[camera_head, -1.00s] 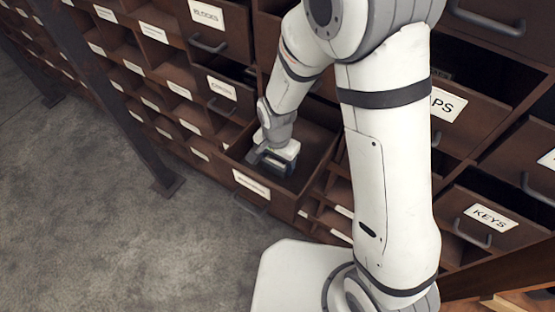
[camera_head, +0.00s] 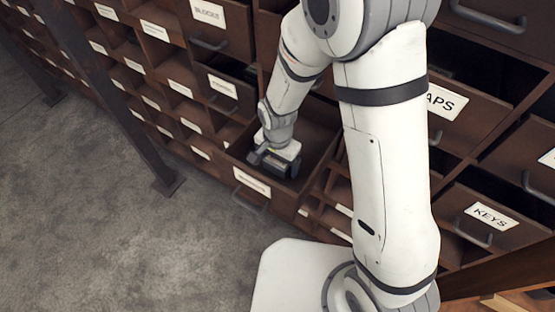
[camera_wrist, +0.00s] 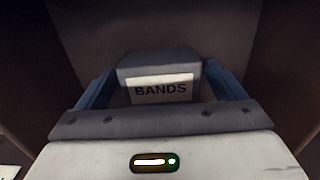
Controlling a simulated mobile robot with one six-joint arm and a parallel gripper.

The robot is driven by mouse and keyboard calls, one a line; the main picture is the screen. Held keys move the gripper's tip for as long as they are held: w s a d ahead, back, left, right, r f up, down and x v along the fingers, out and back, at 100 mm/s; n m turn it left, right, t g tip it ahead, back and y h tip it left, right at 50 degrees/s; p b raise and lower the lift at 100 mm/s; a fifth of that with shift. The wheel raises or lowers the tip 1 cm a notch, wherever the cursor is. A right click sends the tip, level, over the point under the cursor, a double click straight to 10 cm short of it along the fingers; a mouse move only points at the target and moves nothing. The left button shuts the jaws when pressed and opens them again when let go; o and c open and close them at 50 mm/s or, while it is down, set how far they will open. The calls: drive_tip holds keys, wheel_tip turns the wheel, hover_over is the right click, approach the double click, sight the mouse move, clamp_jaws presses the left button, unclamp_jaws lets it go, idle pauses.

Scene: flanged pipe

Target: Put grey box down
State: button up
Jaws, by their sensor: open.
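The grey box (camera_wrist: 158,68) carries a white label reading BANDS. In the wrist view it sits between the two fingers of my gripper (camera_wrist: 160,88), with a small gap at each side. The gripper is open around the box. In the head view my gripper (camera_head: 274,160) points down inside a pulled-out brown drawer (camera_head: 250,195). The box is mostly hidden there by the gripper, and I cannot tell its outline from the dark fingers. The box's underside is hidden in both views.
The drawer walls stand close around my gripper. A dark post (camera_head: 140,130) stands at the left. Grey floor (camera_head: 100,240) is clear.

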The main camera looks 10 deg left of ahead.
wheel_tip(320, 180, up, 12)
drive_tip(key=shift+r, duration=0.15)
idle(0.3)
drive_tip(key=shift+r, duration=0.1)
idle(0.3)
